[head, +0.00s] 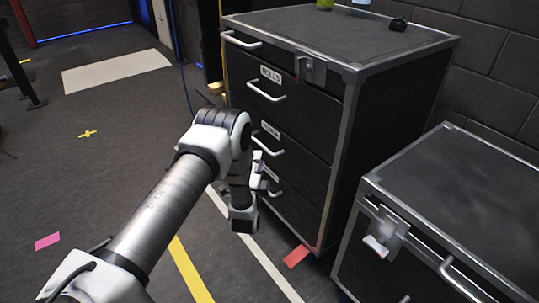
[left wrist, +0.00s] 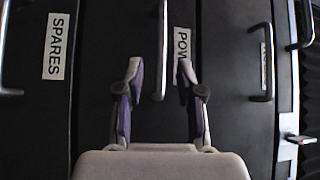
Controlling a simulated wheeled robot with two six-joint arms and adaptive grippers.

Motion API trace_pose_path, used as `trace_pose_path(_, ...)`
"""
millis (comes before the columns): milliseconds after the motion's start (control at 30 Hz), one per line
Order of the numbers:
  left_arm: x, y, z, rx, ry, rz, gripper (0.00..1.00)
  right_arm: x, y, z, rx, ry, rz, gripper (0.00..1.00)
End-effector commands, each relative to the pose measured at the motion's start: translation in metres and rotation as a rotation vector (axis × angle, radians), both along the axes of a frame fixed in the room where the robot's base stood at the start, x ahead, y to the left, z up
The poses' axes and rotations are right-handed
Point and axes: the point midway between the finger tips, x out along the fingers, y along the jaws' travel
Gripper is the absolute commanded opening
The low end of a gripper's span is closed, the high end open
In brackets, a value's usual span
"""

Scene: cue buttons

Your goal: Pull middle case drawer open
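The black case (head: 300,125) has stacked drawers with silver bar handles, all looking shut. The middle drawer has a partly hidden label, "POW..." in the left wrist view (left wrist: 182,42). Its handle (head: 268,144) shows just above my left gripper (head: 262,180) in the head view. In the left wrist view my left gripper (left wrist: 158,75) is open and empty-looking, its two fingers apart. The middle handle (left wrist: 161,45) lies between the fingertips in that picture; I cannot tell whether they reach around it. My right gripper is not in view.
The drawer above is labelled ROLLS (head: 270,74); the one below is labelled SPARES (left wrist: 56,46). A second black case (head: 455,190) with a latch stands at the right. Small items, including a dark one (head: 398,24), lie on the case top. The floor at left is mostly clear.

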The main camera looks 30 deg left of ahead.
Motion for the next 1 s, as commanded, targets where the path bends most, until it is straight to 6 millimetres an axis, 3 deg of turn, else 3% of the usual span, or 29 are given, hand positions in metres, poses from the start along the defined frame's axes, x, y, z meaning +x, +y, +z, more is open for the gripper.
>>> trace_pose_path(400,0.063,0.026,0.01,0.0,-0.002,-0.001,0.37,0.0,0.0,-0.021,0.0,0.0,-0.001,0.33)
trace_pose_path(667,0.067,0.028,0.012,0.0,0.001,-0.001,0.37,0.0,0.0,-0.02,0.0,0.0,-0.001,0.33)
trace_pose_path(700,0.067,0.028,0.012,0.0,0.001,-0.001,0.34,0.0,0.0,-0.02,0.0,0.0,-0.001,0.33)
trace_pose_path(800,0.067,0.028,0.012,0.0,0.001,-0.001,0.0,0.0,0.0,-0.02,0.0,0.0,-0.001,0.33)
trace_pose_path(1000,0.067,0.028,0.012,0.0,0.001,0.0,0.0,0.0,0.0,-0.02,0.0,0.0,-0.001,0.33)
